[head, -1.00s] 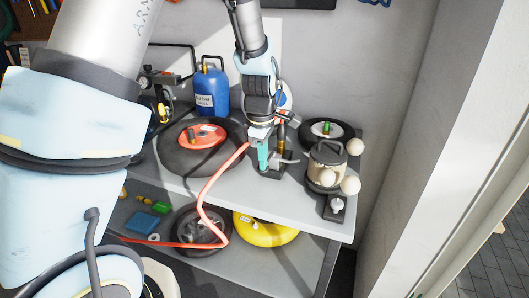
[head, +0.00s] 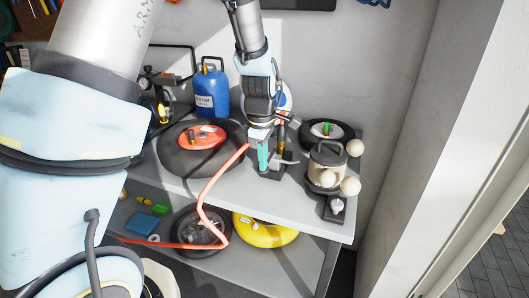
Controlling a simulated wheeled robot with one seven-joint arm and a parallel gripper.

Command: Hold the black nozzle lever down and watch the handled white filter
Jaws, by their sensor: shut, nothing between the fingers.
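My gripper (head: 262,155) points down over the right half of the upper shelf, its teal finger beside a small dark stand (head: 273,172) with a brass-coloured upright part. It is shut, with nothing seen between the fingers. The black nozzle lever cannot be made out; my gripper covers much of that spot, so contact cannot be told. The handled white filter (head: 325,172) looks like an off-white canister with a dark lid and a looped handle.
A red hose (head: 207,190) runs from beside my gripper down to the lower shelf. A blue tank (head: 209,92), a tyre with a red disc (head: 203,137) and a small tyre (head: 328,132) stand on the upper shelf. Pale balls (head: 351,186) sit by the filter. A yellow ring (head: 266,231) lies below.

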